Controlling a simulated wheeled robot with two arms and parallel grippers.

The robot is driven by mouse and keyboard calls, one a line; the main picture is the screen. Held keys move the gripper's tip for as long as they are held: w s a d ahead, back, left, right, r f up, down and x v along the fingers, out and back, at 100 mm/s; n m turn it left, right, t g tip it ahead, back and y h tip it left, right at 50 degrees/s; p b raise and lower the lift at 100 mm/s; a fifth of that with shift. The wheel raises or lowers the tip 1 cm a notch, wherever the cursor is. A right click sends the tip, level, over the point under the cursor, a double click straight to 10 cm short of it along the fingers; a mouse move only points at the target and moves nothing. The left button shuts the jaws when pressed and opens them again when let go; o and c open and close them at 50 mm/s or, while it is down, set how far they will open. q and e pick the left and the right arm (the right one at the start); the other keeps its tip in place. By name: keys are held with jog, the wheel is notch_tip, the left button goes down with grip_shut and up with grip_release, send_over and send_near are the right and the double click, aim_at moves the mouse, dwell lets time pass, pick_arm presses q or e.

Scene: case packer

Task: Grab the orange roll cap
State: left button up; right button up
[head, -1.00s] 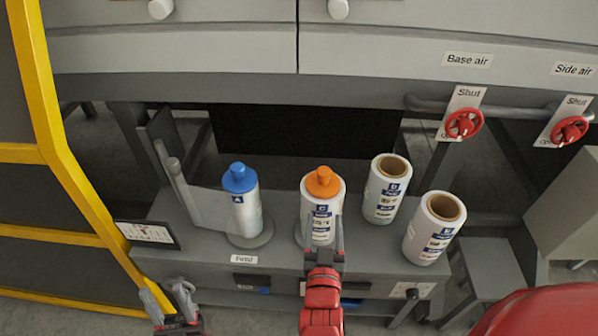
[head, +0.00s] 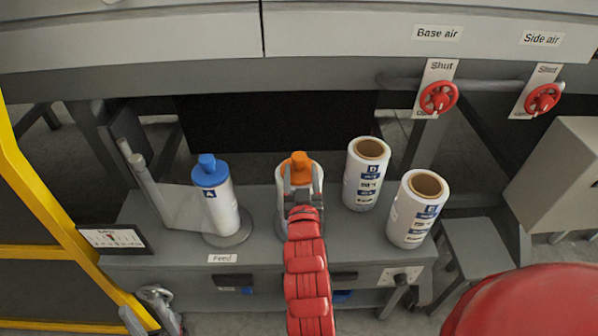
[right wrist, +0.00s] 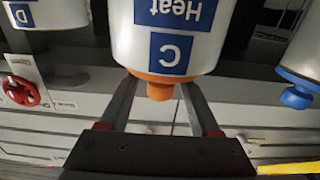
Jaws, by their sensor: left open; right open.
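The orange roll cap (head: 300,163) sits on top of the white roll marked C (head: 284,205), which stands upright on the grey bench. It also shows in the right wrist view (right wrist: 160,87), where the picture is upside down. My right gripper (head: 301,182) is open at the cap, with one finger to each side of it in the wrist view (right wrist: 160,100). I cannot tell whether the fingers touch it. The gripper and red arm hide part of roll C. My left gripper (head: 150,305) is open and empty, low at the left, in front of the bench.
A blue-capped roll A (head: 222,205) stands to the left on the bench (head: 260,260). Two uncapped rolls (head: 366,180) (head: 412,222) stand to the right. Red valve handles (head: 438,98) (head: 542,99) are on the machine. A yellow frame (head: 35,200) edges the left.

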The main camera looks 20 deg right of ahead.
aim_at(299, 157)
jog(key=p+x, duration=0.1)
jog(key=x, duration=0.5)
jog(key=shift+a, duration=0.2)
grip_shut()
